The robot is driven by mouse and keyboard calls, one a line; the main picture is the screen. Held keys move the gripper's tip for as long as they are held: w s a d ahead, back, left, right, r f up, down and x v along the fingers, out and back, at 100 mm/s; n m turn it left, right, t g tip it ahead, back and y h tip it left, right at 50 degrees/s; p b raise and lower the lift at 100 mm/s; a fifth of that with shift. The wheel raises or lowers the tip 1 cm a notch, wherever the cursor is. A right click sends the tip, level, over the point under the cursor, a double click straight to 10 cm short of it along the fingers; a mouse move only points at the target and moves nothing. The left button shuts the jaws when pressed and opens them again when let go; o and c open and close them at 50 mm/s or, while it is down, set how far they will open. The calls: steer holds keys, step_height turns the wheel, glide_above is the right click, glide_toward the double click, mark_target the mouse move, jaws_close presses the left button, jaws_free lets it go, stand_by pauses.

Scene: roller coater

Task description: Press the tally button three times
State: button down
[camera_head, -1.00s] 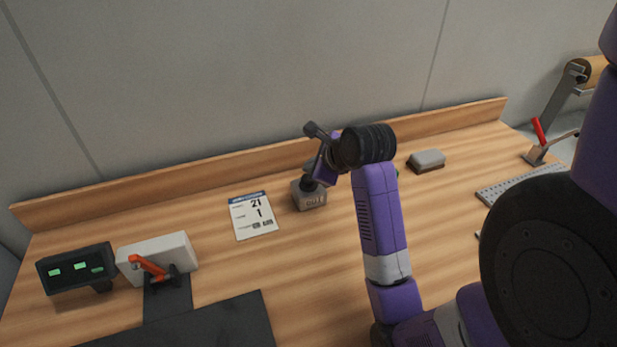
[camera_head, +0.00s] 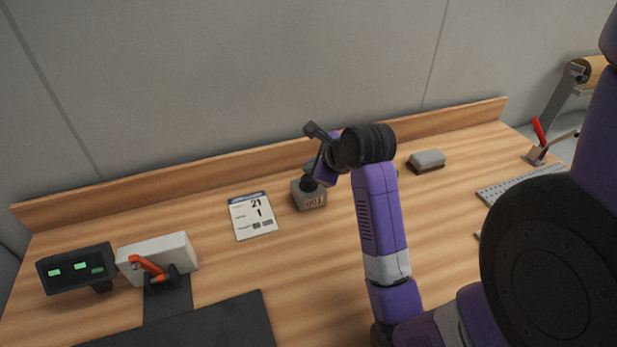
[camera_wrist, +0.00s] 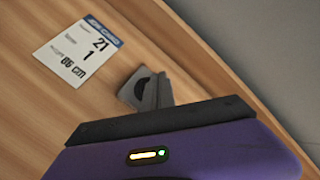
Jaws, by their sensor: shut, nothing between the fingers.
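The tally counter (camera_head: 309,200) is a small grey box near the back of the bench, with a display on its front whose digits are too small to read surely. My gripper (camera_head: 309,184) is shut and empty, pointing down at the top of the counter; the fingers hide the button in the head view. In the wrist view the counter (camera_wrist: 128,92) shows as a grey block with a dark round part, partly behind my shut fingers (camera_wrist: 162,90). I cannot tell whether the fingertips touch the button.
A white card (camera_head: 252,216) with printed numbers lies left of the counter. Further left are a dark display box (camera_head: 75,268) with green readouts and a white device (camera_head: 158,256) with an orange lever. A grey block (camera_head: 427,160) lies to the right. A wooden ledge (camera_head: 200,173) runs behind.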

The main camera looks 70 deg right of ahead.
steer(key=shift+f, duration=0.2)
stand_by(0.4)
steer(key=shift+f, duration=0.2)
steer(key=shift+f, duration=0.6)
stand_by(0.8)
steer(key=shift+r+p, duration=1)
steer(key=shift+p, duration=0.5)
steer(key=shift+r, duration=0.1)
step_height(320, 180, up, 5)
steer(key=p, duration=0.6)
stand_by(2.0)
